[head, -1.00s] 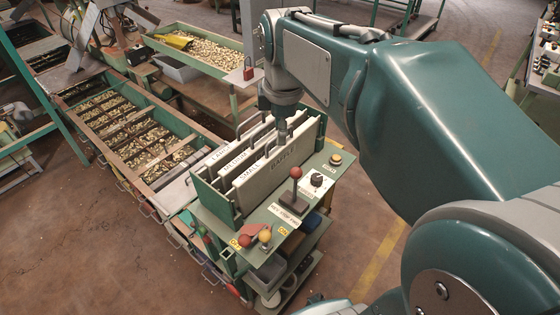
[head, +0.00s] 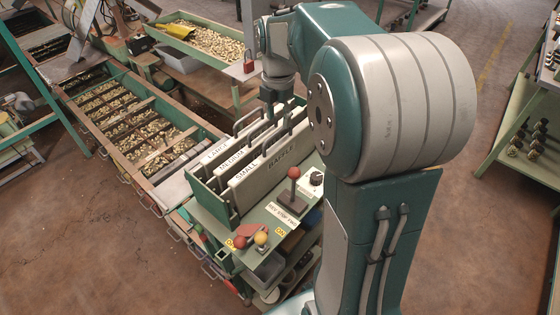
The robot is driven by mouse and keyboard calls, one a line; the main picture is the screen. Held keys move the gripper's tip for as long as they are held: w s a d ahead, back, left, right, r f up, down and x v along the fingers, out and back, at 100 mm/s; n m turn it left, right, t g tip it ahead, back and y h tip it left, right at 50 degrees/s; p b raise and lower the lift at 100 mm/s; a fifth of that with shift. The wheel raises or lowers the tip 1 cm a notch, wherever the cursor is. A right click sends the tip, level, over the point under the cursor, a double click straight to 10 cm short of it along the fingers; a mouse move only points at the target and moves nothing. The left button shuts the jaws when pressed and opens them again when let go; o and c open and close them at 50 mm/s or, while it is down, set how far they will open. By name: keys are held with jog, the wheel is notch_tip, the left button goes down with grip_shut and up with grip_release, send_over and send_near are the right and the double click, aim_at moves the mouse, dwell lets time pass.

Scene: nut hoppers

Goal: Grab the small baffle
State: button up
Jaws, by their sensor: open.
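The small baffle (head: 262,172) is the nearest of three grey upright plates in the green rack, marked SMALL BAFFLE, with a dark loop handle on top. Behind it stand the plates marked MEDIUM (head: 232,158) and LARGE (head: 215,152), each with its own handle. My gripper (head: 271,108) is open, pointing down over the back right part of the plates near their handles. It holds no plate. Its fingers are small and dark here, so their exact gap to the small baffle's handle cannot be told. My arm hides the rack's right end.
A red-knobbed lever (head: 294,173) and a control panel stand right beside the rack. Red and yellow knobs (head: 261,238) are at the front. A long sorting bed of nuts (head: 150,170) lies left, and a nut tray (head: 165,38) behind. Open floor lies at the lower left.

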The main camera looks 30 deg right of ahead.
aim_at(277, 133)
jog(key=f, duration=0.2)
jog(key=a+f, duration=0.1)
jog(key=f, duration=0.1)
jog(key=shift+s+f, duration=0.2)
jog(key=shift+f, duration=0.2)
jog(key=shift+d, duration=0.4)
grip_shut()
